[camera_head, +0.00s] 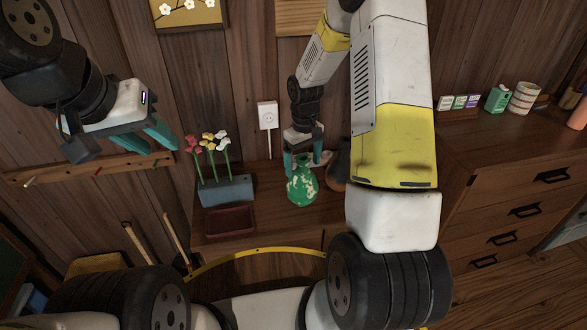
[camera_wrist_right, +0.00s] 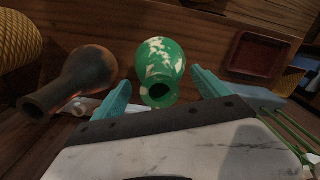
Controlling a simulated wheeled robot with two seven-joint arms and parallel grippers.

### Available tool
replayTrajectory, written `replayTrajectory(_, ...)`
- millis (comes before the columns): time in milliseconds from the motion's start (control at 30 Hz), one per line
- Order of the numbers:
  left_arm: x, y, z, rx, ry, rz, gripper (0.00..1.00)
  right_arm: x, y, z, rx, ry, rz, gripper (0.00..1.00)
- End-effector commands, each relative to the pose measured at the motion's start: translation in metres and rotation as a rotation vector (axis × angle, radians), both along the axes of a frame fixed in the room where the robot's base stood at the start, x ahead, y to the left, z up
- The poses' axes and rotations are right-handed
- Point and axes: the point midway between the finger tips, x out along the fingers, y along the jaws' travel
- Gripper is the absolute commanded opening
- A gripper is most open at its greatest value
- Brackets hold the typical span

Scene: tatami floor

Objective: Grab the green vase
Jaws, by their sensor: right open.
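The green vase (camera_head: 301,190) has pale patches and stands upright on the wooden cabinet top against the wall. My right gripper (camera_head: 303,158) is open just above the vase, with its teal fingers pointing down near the neck. In the right wrist view, the vase (camera_wrist_right: 162,58) lies ahead between the two spread fingers of the right gripper (camera_wrist_right: 162,92), its dark mouth facing the camera. Gaps show on both sides of it there. My left gripper (camera_head: 148,140) is open and empty, near the wall at the upper left.
A dark brown vase (camera_wrist_right: 78,80) stands close beside the green one. A blue-grey planter (camera_head: 226,191) with flowers and a reddish-brown tray (camera_head: 230,222) are to the left in the head view. A rope coil (camera_wrist_right: 16,42) is at the wrist view's left edge. A wooden drawer chest (camera_head: 510,185) stands right.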

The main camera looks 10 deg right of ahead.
Motion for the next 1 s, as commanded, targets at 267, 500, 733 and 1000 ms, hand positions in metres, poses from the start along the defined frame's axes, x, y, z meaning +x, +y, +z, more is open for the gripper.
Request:
replayTrajectory(267, 0.0000, 0.0000, 0.0000, 0.000, 0.000, 0.000, 0.36, 0.0006, 0.0002, -0.0173, 0.000, -0.002, -0.001, 0.86)
replayTrajectory(500, 0.0000, 0.0000, 0.0000, 0.000, 0.000, 0.000, 0.36, 0.0006, 0.0002, -0.0169, 0.000, -0.002, -0.001, 0.64)
replayTrajectory(733, -0.0001, 0.0000, 0.0001, 0.000, 0.000, 0.000, 0.36, 0.0006, 0.0002, -0.0169, 0.000, -0.002, -0.001, 0.19)
replayTrajectory(1000, -0.0001, 0.0000, 0.0001, 0.000, 0.000, 0.000, 0.36, 0.0010, 0.0002, -0.0163, -0.001, -0.004, -0.001, 0.00)
